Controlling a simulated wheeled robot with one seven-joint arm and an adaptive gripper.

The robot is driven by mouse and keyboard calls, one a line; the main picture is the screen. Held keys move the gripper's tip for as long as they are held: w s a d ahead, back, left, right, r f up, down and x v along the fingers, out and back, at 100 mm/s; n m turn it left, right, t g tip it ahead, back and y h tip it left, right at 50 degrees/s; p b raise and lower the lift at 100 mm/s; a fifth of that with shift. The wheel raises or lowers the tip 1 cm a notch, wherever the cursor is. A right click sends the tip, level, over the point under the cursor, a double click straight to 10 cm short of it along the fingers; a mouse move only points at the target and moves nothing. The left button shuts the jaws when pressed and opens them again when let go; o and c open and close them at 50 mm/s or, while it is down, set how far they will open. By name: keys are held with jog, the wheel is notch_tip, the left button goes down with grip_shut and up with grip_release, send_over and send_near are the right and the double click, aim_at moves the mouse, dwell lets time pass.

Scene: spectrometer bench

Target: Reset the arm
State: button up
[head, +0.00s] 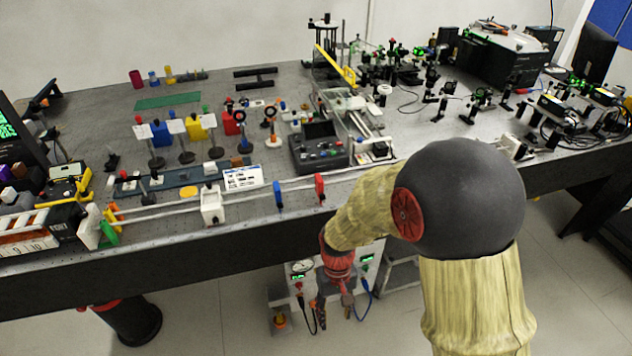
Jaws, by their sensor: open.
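My arm rises at the lower right and bends at a large dark joint. Its forearm reaches left and down to a red wrist in front of the table's front edge. My gripper (335,303) hangs below the wrist, low in front of the white equipment box. It is small in the picture and partly merges with the box's cables. It looks open, and I see nothing held in it.
The optical bench (230,240) carries a rail with lens holders, a control box (320,147) and many optics. A white equipment box (300,275) with displays and cables stands below the front edge. Open floor (220,315) lies in front.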

jog(key=s+d+r+m+t+p, duration=0.1)
jog(key=s+d+r+t, duration=0.1)
jog(key=r, duration=0.9)
jog(key=s+d+r+m+t+p, duration=0.1)
jog(key=s+d+r+t, duration=0.2)
jog(key=r, duration=0.9)
jog(key=s+d+r+m+t+p, duration=0.1)
jog(key=s+d+r+t, duration=0.1)
jog(key=s+d+r, duration=0.3)
jog(key=d+r, duration=0.4)
jog(key=r, duration=0.2)
jog(key=shift+s+r+t+p, duration=0.3)
jog(key=shift+s+t, duration=0.1)
